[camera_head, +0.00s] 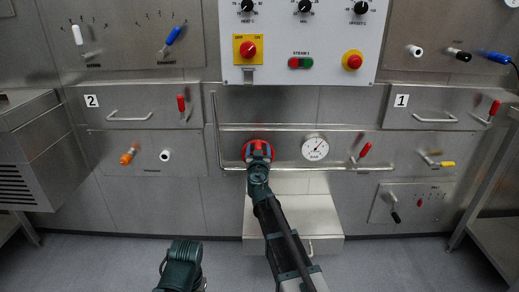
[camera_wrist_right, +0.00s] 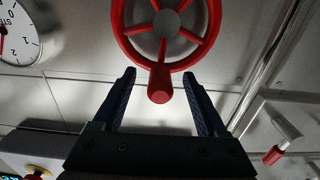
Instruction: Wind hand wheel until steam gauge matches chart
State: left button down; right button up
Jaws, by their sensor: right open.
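The red hand wheel (camera_head: 248,146) is on the steel front at the centre, mostly hidden behind my right gripper (camera_head: 258,152). In the right wrist view, the wheel (camera_wrist_right: 205,50) shows its rim, spokes and a red knob (camera_wrist_right: 160,88). My right gripper (camera_wrist_right: 159,75) is open there, with a dark finger on each side of the knob and gaps visible. The round white steam gauge (camera_head: 315,148) is just right of the wheel; its needle points to the upper right. The gauge (camera_wrist_right: 15,35) is cut off in the wrist view. I cannot make out a chart.
A metal rail (camera_head: 345,168) runs below the wheel and gauge. A red-handled lever (camera_head: 361,152) is right of the gauge. A grey control panel (camera_head: 275,75) with knobs and buttons is above. A steel box (camera_head: 318,215) stands below, behind my right arm.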

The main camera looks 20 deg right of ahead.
jog(key=v, duration=0.9)
dwell(0.3)
jog(key=shift+s, duration=0.15)
